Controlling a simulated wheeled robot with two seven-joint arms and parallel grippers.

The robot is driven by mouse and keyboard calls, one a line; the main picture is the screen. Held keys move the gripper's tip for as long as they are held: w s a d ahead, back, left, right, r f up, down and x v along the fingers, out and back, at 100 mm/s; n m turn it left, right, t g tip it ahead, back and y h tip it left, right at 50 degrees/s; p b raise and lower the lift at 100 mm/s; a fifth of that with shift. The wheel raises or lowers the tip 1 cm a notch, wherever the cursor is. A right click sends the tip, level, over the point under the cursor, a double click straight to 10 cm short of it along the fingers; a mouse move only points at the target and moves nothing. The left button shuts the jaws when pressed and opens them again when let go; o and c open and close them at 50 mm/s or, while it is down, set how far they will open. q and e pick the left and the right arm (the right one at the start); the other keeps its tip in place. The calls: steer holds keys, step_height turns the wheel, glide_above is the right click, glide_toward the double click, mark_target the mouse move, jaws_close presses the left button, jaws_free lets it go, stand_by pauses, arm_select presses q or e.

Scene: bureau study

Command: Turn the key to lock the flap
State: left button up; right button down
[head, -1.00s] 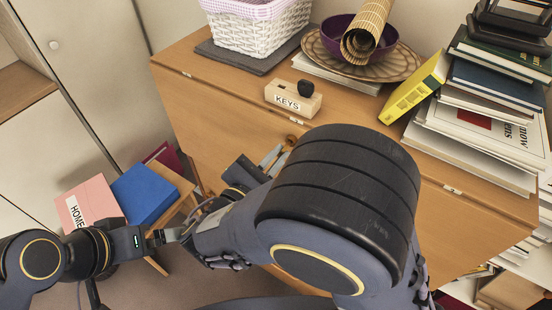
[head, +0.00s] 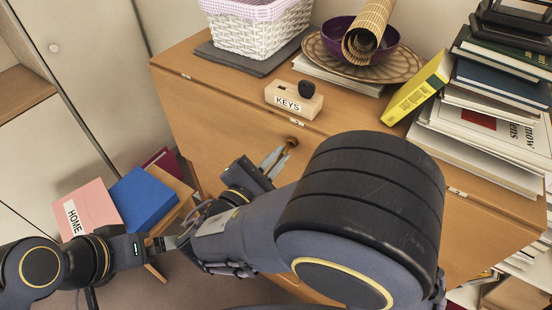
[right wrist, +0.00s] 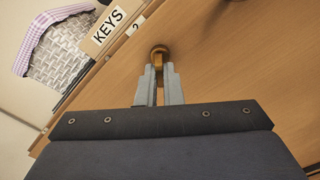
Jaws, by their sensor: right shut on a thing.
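The flap (head: 215,125) is the wooden front of the bureau and looks closed up against it. The brass-coloured key (head: 291,143) sits at the flap's upper edge, below the KEYS block. In the right wrist view the key's rounded head (right wrist: 159,51) shows at the fingertips. My right gripper (head: 278,158) is shut on the key; its two fingers (right wrist: 158,72) stand close together with the key between their tips. My left gripper (head: 171,241) is low at the left, away from the flap, its fingers partly hidden by my right arm.
A wooden KEYS block (head: 293,99) stands on the bureau top just above the key. Behind are a white basket (head: 258,32), a purple bowl (head: 384,50) and stacked books (head: 490,120). Pink and blue box files (head: 145,198) stand at the lower left.

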steer(key=shift+m+b, duration=1.7)
steer(key=shift+b, duration=0.3)
steer(key=shift+m+b, duration=0.7)
steer(key=shift+b, duration=0.25)
steer(key=shift+r+m+b, duration=0.1)
steer(key=shift+m+b, duration=1)
steer(key=shift+b, duration=0.35)
steer(key=shift+a+m+b, duration=0.1)
steer(key=shift+m+b, duration=1.6)
steer(key=shift+b, duration=0.6)
steer(key=c, duration=1.6)
jaws_free()
steer(key=shift+r, duration=0.1)
